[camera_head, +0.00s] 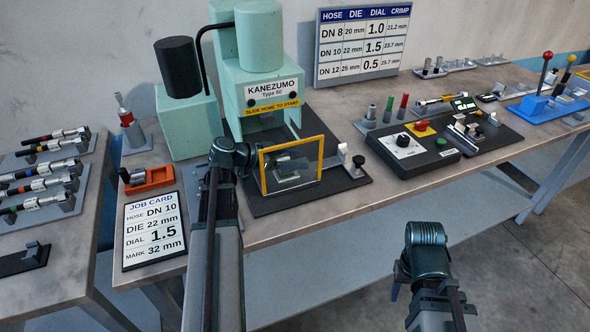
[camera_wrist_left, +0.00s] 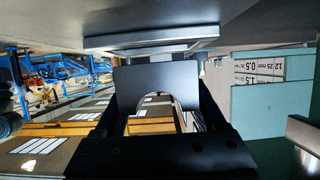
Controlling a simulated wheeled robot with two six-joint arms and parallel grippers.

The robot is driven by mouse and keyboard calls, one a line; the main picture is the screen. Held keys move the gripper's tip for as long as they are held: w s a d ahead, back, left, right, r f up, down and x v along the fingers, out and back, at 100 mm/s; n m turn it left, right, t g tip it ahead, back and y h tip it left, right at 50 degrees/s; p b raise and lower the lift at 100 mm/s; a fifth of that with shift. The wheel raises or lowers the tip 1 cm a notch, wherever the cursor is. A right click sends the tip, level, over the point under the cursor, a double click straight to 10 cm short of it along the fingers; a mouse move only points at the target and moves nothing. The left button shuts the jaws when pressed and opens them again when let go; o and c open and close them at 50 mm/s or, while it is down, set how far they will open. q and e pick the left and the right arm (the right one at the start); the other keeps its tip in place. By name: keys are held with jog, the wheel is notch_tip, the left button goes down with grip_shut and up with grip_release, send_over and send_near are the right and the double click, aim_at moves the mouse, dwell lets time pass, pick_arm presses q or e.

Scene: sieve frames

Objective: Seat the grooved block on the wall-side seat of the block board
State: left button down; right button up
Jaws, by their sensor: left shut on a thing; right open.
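My left gripper (camera_head: 284,160) reaches in behind the clear yellow-framed guard at the foot of the green press. In the left wrist view, it (camera_wrist_left: 155,112) is shut on the dark grooved block (camera_wrist_left: 153,84), whose rounded notch shows between the fingers. A grey plate with a bright metal edge (camera_wrist_left: 150,50) lies close to the block in that view; I cannot tell whether they touch. I cannot clearly make out the block board or its wall-side seat. My right gripper (camera_head: 424,262) is low in front of the bench, apart from everything, its fingers mostly hidden.
The green press (camera_head: 262,85) stands behind the guard (camera_head: 300,166) on a dark base plate (camera_head: 340,188). The job card (camera_head: 153,231) and an orange tray (camera_head: 150,180) lie to the left. A dial box (camera_head: 418,150) stands to the right. The bench's front strip is mostly clear.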

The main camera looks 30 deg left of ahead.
pick_arm(q)
jog(key=shift+f, duration=0.7)
pick_arm(e)
jog(key=shift+f, duration=0.75)
pick_arm(q)
jog(key=shift+f+b, duration=0.15)
jog(key=shift+b, duration=0.25)
grip_release()
pick_arm(e)
jog(key=shift+f, duration=0.15)
pick_arm(q)
jog(key=p+v, duration=0.1)
jog(key=v, duration=0.3)
jog(key=p+v, duration=0.2)
jog(key=v, duration=0.2)
jog(key=p+v, duration=0.2)
jog(key=v, duration=0.2)
jog(key=shift+s+a+r, duration=0.15)
jog(key=shift+a+r, duration=0.05)
jog(key=shift+r, duration=0.25)
jog(key=shift+s+a+r+p, duration=0.1)
jog(key=shift+s+a+p, duration=0.2)
jog(key=shift+s, duration=0.1)
pick_arm(e)
jog(key=shift+r, duration=2.85)
pick_arm(q)
jog(key=shift+r, duration=0.1)
